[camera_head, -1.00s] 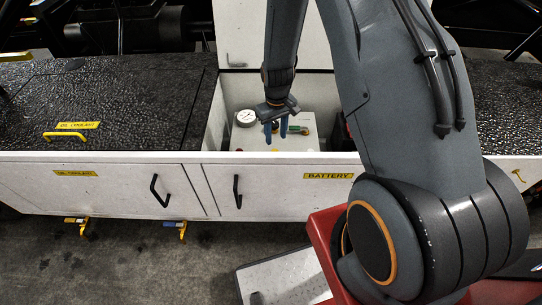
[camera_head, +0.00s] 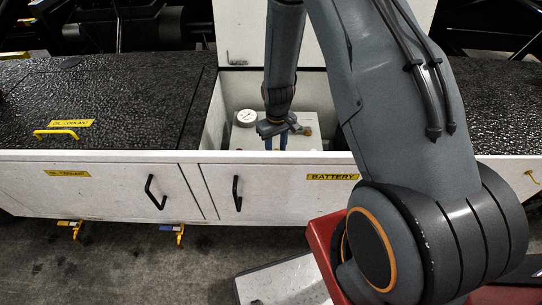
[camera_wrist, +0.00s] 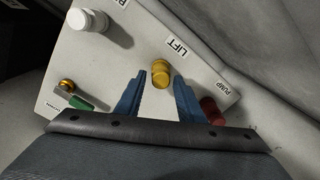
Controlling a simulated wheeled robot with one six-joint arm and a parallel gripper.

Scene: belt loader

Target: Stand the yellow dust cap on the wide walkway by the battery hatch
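The yellow dust cap (camera_wrist: 160,73) sits on a pale panel (camera_wrist: 118,50) beside the label LIFT in the wrist view. My gripper (camera_wrist: 158,80) is open, with one blue finger on each side of the cap and visible gaps between. In the head view my gripper (camera_head: 276,143) reaches down into the open battery compartment, and the cap is hidden there. The wide walkway (camera_head: 110,100) is the black textured deck left of the open hatch. The BATTERY label (camera_head: 332,177) is on the white front face.
A white cap (camera_wrist: 88,20), a red cap (camera_wrist: 211,110) and a brass fitting with a green part (camera_wrist: 76,99) share the panel. A yellow handle (camera_head: 56,133) rises from the walkway, which is otherwise largely clear.

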